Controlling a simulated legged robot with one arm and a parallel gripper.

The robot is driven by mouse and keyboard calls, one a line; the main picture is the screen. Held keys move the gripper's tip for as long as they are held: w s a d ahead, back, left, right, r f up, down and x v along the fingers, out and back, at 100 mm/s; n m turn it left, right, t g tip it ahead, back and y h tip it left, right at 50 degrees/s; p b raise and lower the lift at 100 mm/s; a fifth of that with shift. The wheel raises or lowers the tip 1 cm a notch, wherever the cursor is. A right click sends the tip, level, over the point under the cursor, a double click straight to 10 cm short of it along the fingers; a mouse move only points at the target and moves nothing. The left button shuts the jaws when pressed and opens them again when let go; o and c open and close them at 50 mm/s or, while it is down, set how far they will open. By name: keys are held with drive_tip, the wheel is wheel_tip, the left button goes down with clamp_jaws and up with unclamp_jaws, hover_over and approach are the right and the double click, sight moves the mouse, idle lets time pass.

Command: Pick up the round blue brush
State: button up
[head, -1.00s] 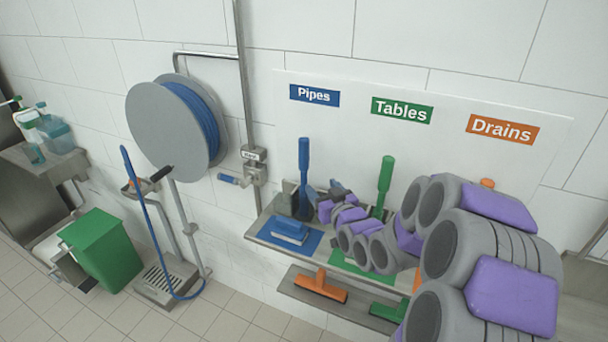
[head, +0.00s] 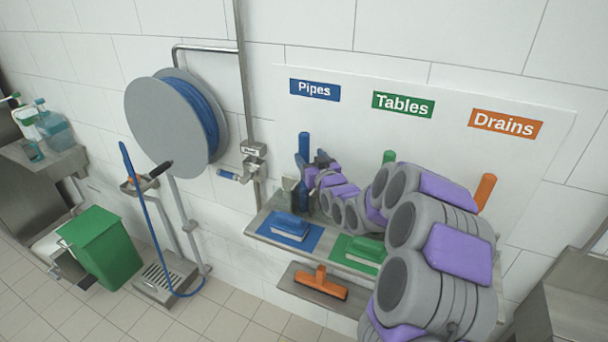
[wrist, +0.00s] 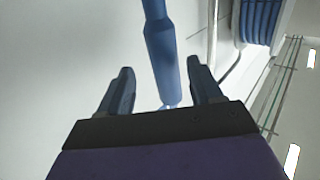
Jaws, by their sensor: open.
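The round blue brush shows its upright blue handle (head: 303,146) above the blue end of the shelf, under the Pipes sign. In the wrist view the blue handle (wrist: 162,55) stands between the two spread fingers of my gripper (wrist: 160,75). The fingers look apart from the handle on both sides, and the depth between them is hard to tell.
A flat blue brush (head: 291,226) and a flat green one (head: 364,250) lie on the shelf. A green handle (head: 389,157) and an orange handle (head: 484,190) stand beyond my arm. An orange squeegee (head: 320,285) is below. A hose reel (head: 170,122) hangs left.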

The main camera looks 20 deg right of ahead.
sight(302, 150)
drive_tip(key=shift+w+a+f+b, duration=0.15)
drive_tip(key=shift+w+b, duration=0.2)
drive_tip(key=shift+w, duration=1.05)
drive_tip(key=shift+w+a+f+b, duration=0.15)
drive_tip(key=shift+w+b, duration=0.15)
drive_tip(key=shift+w, duration=1.1)
drive_tip(key=shift+w+r, duration=0.2)
drive_tip(key=c, duration=1.1)
